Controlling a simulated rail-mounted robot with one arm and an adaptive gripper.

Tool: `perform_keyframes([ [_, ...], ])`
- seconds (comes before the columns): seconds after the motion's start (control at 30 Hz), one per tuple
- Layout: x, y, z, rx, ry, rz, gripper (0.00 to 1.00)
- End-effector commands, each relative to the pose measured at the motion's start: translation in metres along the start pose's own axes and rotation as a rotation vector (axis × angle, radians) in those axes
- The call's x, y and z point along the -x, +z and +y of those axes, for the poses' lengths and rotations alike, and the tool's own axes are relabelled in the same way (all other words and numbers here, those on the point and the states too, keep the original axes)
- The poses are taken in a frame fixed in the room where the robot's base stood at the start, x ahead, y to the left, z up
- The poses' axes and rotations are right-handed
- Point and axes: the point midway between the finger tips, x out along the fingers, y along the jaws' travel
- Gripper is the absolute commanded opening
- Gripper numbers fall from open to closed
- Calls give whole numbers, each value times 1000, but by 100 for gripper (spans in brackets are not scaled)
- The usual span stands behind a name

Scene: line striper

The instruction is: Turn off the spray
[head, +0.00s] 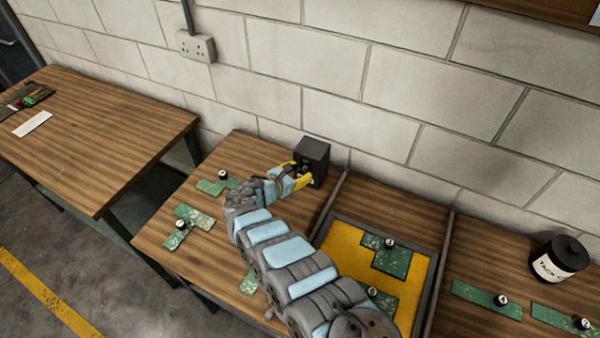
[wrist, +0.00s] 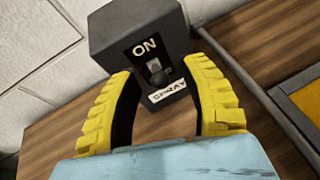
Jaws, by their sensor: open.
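The spray switch box (head: 312,160) is a dark box standing on the wooden table against the block wall. In the wrist view the box (wrist: 112,32) shows a black plate marked "ON" above and a white "SPRAY" label below. A small grey toggle lever (wrist: 158,72) sits between them; which way it is set is hard to tell. My gripper (head: 301,175) is right in front of the box. In the wrist view the yellow fingers of my gripper (wrist: 168,80) are open, one on each side of the lever. I cannot tell whether either finger touches the box.
A yellow-floored tray (head: 340,236) with green boards and knobs lies right of my arm. More green boards (head: 194,216) lie on the left of the table. A dark "TACK" jar (head: 558,260) stands far right. A wall socket (head: 196,47) is above left.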

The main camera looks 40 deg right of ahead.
Motion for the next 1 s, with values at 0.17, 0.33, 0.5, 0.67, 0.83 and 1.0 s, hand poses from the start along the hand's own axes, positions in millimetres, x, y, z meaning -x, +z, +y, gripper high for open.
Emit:
perform_keyframes([
  [0.17,-3,0,-1,2,-1,-1,45],
  [0.33,-3,0,-1,2,-1,0,45],
  [0.5,-3,0,-1,2,-1,0,8],
  [0.67,-3,0,-1,2,-1,0,0],
  [0.83,-3,-1,-1,2,0,0,0],
  [1.0,-3,-2,0,2,2,-6,0],
])
